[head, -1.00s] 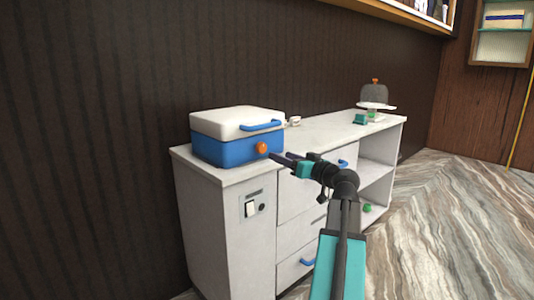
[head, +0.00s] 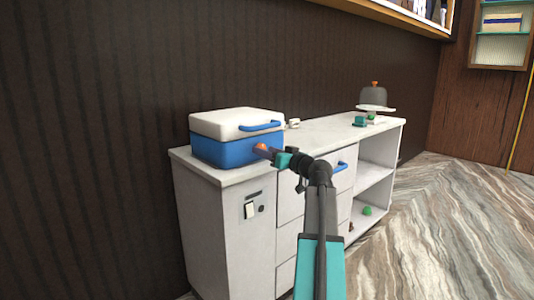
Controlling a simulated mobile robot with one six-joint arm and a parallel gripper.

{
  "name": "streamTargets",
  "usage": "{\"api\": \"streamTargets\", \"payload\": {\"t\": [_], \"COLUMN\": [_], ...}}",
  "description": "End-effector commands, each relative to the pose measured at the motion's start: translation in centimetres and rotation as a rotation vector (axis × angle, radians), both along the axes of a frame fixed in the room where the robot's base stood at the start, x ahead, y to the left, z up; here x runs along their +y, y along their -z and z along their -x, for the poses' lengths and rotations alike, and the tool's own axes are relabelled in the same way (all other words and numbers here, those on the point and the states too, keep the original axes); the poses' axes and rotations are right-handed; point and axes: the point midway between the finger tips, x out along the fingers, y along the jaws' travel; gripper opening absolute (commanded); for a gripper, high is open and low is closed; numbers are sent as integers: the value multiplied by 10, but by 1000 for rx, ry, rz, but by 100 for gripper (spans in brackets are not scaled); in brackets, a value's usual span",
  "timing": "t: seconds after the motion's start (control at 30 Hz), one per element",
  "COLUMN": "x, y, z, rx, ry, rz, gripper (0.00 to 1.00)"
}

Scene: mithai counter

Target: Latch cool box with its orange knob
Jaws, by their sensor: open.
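The cool box (head: 222,151) has a blue body and a white lid (head: 236,121) with a blue handle (head: 261,126). It stands on the left end of the white counter, and its lid is down. The orange knob (head: 259,147) is on the front face near the right corner. My gripper (head: 262,149) is at the knob, with its fingertips overlapping it in view. The jaws are open. Part of the knob is hidden behind the fingers, and I cannot tell whether they touch it.
The counter (head: 335,131) extends right with a small white cup (head: 293,123), a teal item (head: 359,121) and a grey dome on a white stand (head: 373,97). Below are drawers with a blue handle (head: 340,166) and open shelves holding a green ball (head: 367,210). A dark wall stands behind.

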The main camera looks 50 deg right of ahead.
Motion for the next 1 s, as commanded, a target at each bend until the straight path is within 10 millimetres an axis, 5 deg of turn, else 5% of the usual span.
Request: {"api": "streamTargets", "payload": {"t": [0.13, 0.4, 1.0], "x": [0, 1, 1], "y": [0, 0, -2], "z": [0, 0, -1], "rx": [0, 0, -10], "ry": [0, -1, -1], "rz": [0, 0, -162], "gripper": [51, 10, 10]}}
